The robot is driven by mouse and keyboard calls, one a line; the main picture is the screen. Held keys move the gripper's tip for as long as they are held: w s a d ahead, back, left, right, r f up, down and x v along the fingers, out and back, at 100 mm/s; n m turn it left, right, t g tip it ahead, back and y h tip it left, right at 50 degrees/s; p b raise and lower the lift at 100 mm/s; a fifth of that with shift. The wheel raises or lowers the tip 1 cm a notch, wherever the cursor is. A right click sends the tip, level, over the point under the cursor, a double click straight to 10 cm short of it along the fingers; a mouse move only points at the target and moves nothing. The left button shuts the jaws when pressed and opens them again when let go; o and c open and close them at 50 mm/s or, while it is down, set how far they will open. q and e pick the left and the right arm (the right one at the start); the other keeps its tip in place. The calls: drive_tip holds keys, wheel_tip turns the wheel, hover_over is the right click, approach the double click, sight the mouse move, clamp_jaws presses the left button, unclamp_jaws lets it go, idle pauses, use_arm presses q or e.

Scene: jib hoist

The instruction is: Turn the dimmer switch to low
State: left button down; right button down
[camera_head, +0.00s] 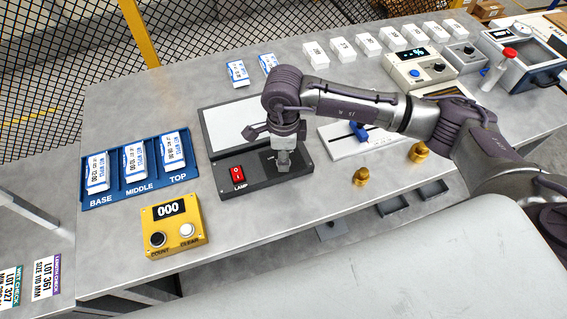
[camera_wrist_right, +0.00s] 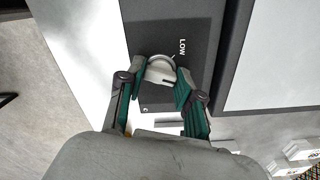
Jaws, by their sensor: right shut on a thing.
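The dimmer knob is a light grey round dial that shows in the right wrist view (camera_wrist_right: 160,66), on a dark plate with the word LOW beside it. My right gripper (camera_head: 284,164) reaches down over the right side of the dark lamp box (camera_head: 218,180). In the right wrist view the right gripper (camera_wrist_right: 161,85) has its two green-sided fingers closed on the knob from both sides. In the head view the gripper hides the knob. The knob's exact setting is hard to read. My left gripper is not in view.
A red lamp switch (camera_head: 236,174) is on the same box, left of the gripper. A yellow counter (camera_head: 176,232) and a blue tray (camera_head: 113,199) stand to the left. Brass weights (camera_head: 361,177) and a slider plate (camera_head: 335,132) are to the right.

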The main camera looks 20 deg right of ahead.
drive_tip(key=n+b, duration=0.3)
drive_tip(key=b, duration=0.2)
drive_tip(key=n+b, duration=0.4)
drive_tip(key=b, duration=0.1)
drive_tip(key=n+b, duration=0.3)
drive_tip(key=b, duration=0.3)
drive_tip(key=shift+f+n, duration=0.25)
drive_tip(key=shift+n, duration=0.05)
drive_tip(key=shift+r+n+b, duration=0.2)
drive_tip(key=shift+n+b, duration=1)
drive_tip(key=shift+b, duration=0.1)
drive_tip(key=shift+r, duration=0.1)
drive_tip(key=c, duration=0.8)
unclamp_jaws()
drive_tip(key=shift+o, duration=0.2)
wheel_tip(320, 180, up, 12)
